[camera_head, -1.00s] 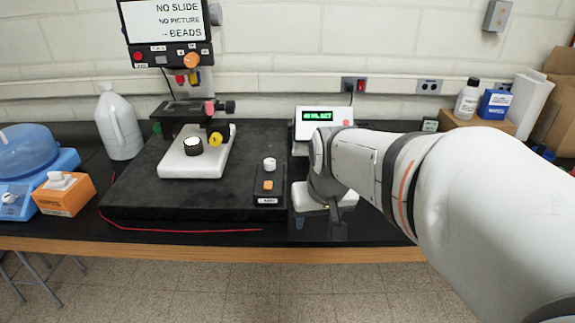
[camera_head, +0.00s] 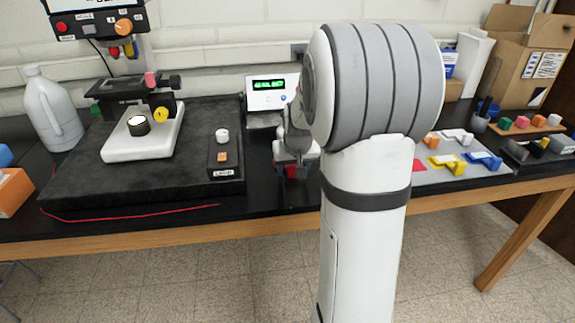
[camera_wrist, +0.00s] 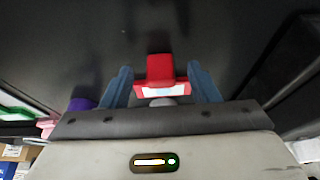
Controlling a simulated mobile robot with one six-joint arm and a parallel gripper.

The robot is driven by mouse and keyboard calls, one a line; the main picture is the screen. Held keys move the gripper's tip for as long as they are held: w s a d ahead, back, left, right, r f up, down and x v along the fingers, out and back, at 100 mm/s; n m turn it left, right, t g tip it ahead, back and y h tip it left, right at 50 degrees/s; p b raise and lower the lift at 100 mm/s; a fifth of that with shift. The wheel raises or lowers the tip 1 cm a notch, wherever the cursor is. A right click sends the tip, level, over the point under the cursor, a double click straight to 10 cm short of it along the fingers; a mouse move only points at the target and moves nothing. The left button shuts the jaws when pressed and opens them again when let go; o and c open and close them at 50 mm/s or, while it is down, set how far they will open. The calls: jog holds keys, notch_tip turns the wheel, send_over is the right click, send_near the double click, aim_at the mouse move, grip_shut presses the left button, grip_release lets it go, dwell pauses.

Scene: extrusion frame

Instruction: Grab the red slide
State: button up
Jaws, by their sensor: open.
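The red slide (camera_wrist: 155,68), a red block with a white label face, shows in the wrist view between the two blue fingers of my gripper (camera_wrist: 160,84). The fingers are open on either side of it, with a small gap. In the head view a bit of red, likely the slide (camera_head: 291,171), shows low between the fingertips of my gripper (camera_head: 291,173), just above or at the black bench top. My arm hides part of that area.
A microscope (camera_head: 142,138) stands on a black slab (camera_head: 90,190) at left. A white box with a green display (camera_head: 268,92) is behind my gripper. A grey mat (camera_head: 440,177) with yellow, blue and white handled pieces lies right of my arm.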

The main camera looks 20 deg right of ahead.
jog(key=shift+x, duration=1.05)
jog(key=c, duration=1.1)
jog(key=shift+r, duration=0.1)
jog(key=shift+c, duration=0.2)
